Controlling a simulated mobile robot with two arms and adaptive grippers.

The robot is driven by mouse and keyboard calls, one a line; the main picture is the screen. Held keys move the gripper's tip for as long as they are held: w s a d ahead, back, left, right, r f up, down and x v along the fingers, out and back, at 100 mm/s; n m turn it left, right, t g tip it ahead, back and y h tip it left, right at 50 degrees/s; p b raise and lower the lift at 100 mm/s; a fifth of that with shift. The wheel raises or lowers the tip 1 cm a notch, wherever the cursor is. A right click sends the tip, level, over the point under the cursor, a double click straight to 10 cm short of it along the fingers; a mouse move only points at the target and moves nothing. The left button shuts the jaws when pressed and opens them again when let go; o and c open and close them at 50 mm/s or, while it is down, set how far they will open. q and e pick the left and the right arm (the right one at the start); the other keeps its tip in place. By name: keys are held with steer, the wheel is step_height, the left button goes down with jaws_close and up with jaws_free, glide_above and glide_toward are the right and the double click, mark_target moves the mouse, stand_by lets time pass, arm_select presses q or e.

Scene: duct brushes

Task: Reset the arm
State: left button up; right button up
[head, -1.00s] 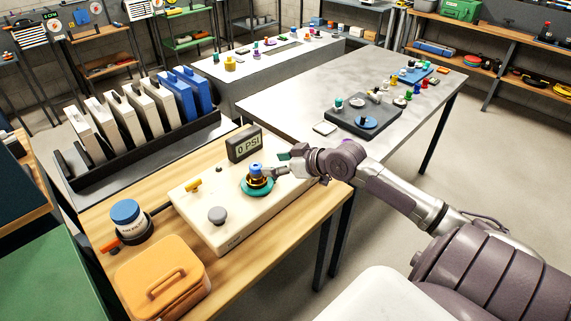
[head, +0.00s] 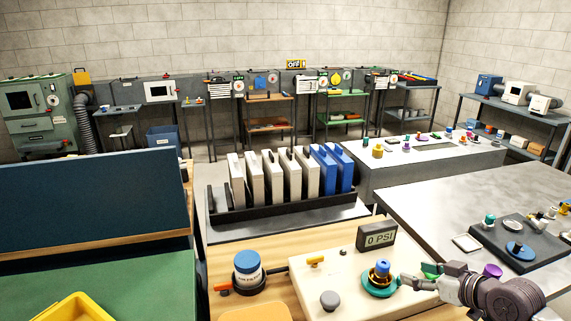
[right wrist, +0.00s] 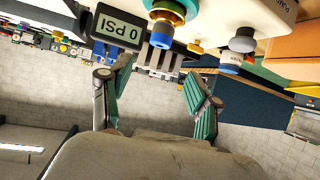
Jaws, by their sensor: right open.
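My right gripper (head: 418,277) is at the lower right of the head view, just right of a blue-topped brass fitting (head: 382,269) on a teal ring. In the right wrist view my right gripper (right wrist: 155,88) has its two teal-padded fingers spread wide, with nothing between them. The blue-topped fitting (right wrist: 162,32) shows there beyond the fingertips, apart from them. The fitting stands on a cream test panel (head: 345,280) with a "0 PSI" display (head: 377,238). My left gripper is not in view.
The cream panel also has a yellow lever (head: 316,261) and a grey knob (head: 330,300). Behind is a black rack (head: 270,213) of white and blue cases. A grey table (head: 440,205) with small parts lies right.

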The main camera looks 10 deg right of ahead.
steer(key=s+a+f+g, duration=0.5)
steer(key=s+a+f, duration=0.7)
steer(key=s+f, duration=0.15)
steer(key=s+a+f+m+g+h, duration=0.1)
steer(key=s+a+g+h, duration=0.2)
steer(key=s+a, duration=0.65)
step_height(320, 180, down, 26)
steer(key=s+d+g, duration=0.2)
steer(key=s, duration=0.1)
steer(key=s+d+f, duration=0.2)
steer(key=s+f, duration=1.4)
steer(key=shift+s+d+f+g, duration=0.3)
steer(key=shift+s+g, duration=0.05)
steer(key=shift+g, duration=0.05)
